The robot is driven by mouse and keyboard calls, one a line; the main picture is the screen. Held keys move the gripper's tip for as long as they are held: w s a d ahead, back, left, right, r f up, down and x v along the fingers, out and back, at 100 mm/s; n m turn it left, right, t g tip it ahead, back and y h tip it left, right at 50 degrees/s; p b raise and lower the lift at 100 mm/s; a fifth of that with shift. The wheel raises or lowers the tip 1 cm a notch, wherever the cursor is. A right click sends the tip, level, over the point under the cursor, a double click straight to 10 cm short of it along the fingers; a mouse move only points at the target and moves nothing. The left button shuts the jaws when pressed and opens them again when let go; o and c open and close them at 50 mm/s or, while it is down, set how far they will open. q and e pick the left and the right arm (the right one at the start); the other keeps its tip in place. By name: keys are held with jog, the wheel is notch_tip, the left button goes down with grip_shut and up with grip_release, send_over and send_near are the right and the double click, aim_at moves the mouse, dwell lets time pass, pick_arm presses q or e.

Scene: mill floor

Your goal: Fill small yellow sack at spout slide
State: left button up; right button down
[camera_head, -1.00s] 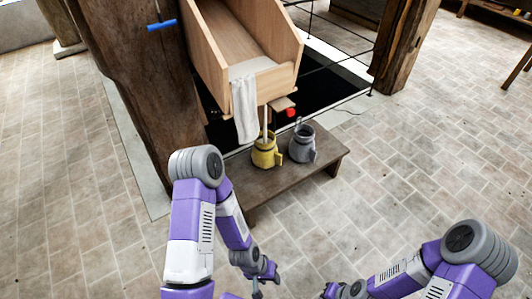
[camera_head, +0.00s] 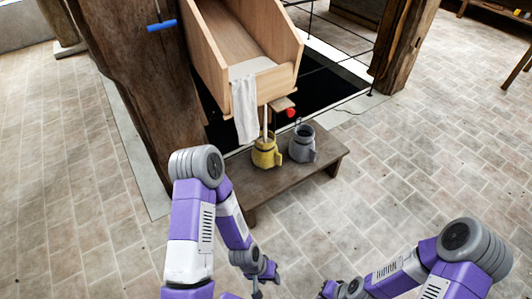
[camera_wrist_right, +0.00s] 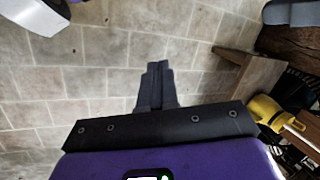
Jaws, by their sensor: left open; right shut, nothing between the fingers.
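The small yellow sack (camera_head: 266,155) stands open on a low dark wooden bench (camera_head: 238,187), under the spout (camera_head: 265,120) of the wooden chute. It also shows at the right of the right wrist view (camera_wrist_right: 268,113). A small wooden slide (camera_head: 283,104) with a red knob (camera_head: 291,112) is beside the spout. My left gripper (camera_head: 267,288) is open and empty in front of the bench, low in the head view. My right gripper (camera_wrist_right: 156,86) is shut and empty in the wrist view, apart from the sack. Its fingertips are not clear in the head view. The sack's contents cannot be made out.
A white cloth (camera_head: 244,110) hangs from the chute (camera_head: 281,78). A thick wooden post (camera_head: 140,80) rises at the left. Another post (camera_head: 402,50) stands at the back right. The brick floor at right is clear.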

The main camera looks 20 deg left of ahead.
jog(key=w+a, duration=0.4)
jog(key=a, duration=0.1)
jog(key=shift+a, duration=0.25)
jog(key=shift+s+d, duration=0.1)
jog(key=s+d, duration=0.4)
jog(key=d, duration=0.2)
jog(key=shift+s+d, duration=0.15)
jog(key=shift+s, duration=0.15)
dwell(0.3)
